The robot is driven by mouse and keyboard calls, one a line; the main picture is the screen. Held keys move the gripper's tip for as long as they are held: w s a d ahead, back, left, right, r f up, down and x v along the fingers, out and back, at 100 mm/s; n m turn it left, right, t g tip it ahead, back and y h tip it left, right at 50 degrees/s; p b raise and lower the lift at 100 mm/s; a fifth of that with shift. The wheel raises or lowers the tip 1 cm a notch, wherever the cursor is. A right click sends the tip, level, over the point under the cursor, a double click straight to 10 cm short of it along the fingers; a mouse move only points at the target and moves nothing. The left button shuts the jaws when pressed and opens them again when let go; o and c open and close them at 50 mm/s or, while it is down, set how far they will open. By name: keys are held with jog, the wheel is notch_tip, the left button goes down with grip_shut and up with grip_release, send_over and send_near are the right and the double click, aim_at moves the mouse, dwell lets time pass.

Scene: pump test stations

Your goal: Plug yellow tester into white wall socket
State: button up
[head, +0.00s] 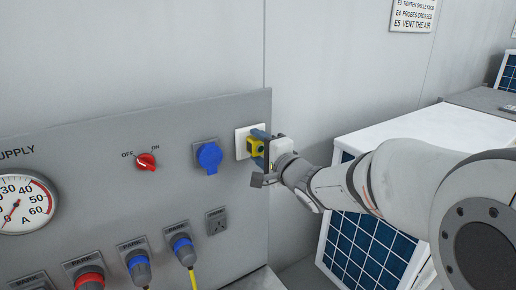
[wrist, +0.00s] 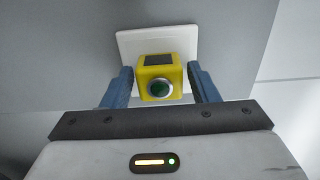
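The yellow tester (wrist: 160,77) has a dark panel on top and a round green button on its front. It sits against the white wall socket (wrist: 125,43), covering its middle; whether it is fully seated I cannot tell. In the head view the tester (head: 255,148) is partly hidden by my gripper, and the socket (head: 241,138) shows behind it. My gripper (wrist: 160,85) has its blue fingers on either side of the tester, with a narrow gap showing at each side, so it looks slightly open. In the head view my gripper (head: 260,150) reaches in from the right.
A blue round socket (head: 209,157) is just left of the white one. A red switch (head: 146,162), a gauge (head: 22,203) and several parked plugs are on the grey panel (head: 100,140). A white box with blue grid panels (head: 365,250) stands below my arm.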

jog(key=shift+o, duration=1)
